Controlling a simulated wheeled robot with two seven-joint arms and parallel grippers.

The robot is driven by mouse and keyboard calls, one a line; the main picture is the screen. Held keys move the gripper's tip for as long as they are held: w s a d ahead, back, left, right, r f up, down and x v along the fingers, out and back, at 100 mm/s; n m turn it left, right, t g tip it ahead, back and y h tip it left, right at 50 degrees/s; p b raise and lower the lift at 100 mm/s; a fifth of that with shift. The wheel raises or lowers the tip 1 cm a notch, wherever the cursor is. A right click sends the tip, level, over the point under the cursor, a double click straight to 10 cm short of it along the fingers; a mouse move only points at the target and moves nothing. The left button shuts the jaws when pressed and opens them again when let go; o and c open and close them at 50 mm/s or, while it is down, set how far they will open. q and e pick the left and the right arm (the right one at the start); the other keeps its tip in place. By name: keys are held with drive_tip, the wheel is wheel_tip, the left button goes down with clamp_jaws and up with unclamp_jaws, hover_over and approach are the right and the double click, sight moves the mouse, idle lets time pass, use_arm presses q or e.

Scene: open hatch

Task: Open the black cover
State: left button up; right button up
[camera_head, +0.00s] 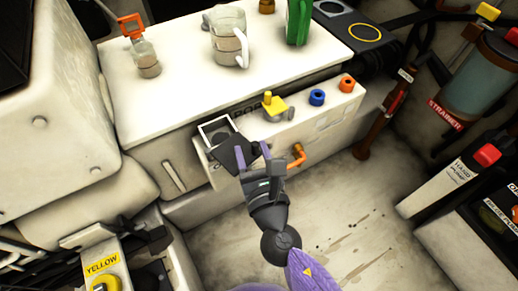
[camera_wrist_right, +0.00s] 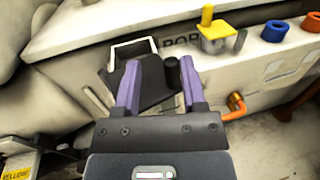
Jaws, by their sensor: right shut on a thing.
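The black cover (camera_head: 228,160) is a dark flat plate at the front of the white cabinet. It hangs tilted at the near side of a white-rimmed square opening (camera_head: 217,131), which is uncovered. The right wrist view also shows the cover (camera_wrist_right: 152,98) and the opening (camera_wrist_right: 134,50). My right gripper (camera_head: 253,152) has its purple fingers on either side of the cover's right part. A dark knob shows between the fingers (camera_wrist_right: 164,80) in the wrist view. The exact contact is partly hidden by the fingers. My left gripper is not in view.
A yellow valve (camera_head: 273,103), a blue knob (camera_head: 317,97) and an orange knob (camera_head: 347,84) sit right of the opening. An orange pipe elbow (camera_head: 297,155) sticks out below. A jug (camera_head: 228,40) and a small bottle (camera_head: 146,60) stand on top. Floor at front is clear.

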drive_tip(key=o, duration=0.3)
drive_tip(key=shift+a, duration=0.3)
drive_tip(key=shift+d, duration=0.2)
drive_tip(key=shift+s+d, duration=0.1)
drive_tip(key=shift+s, duration=0.2)
drive_tip(key=v, duration=0.9)
drive_tip(key=shift+s, duration=0.15)
drive_tip(key=shift+d, duration=0.1)
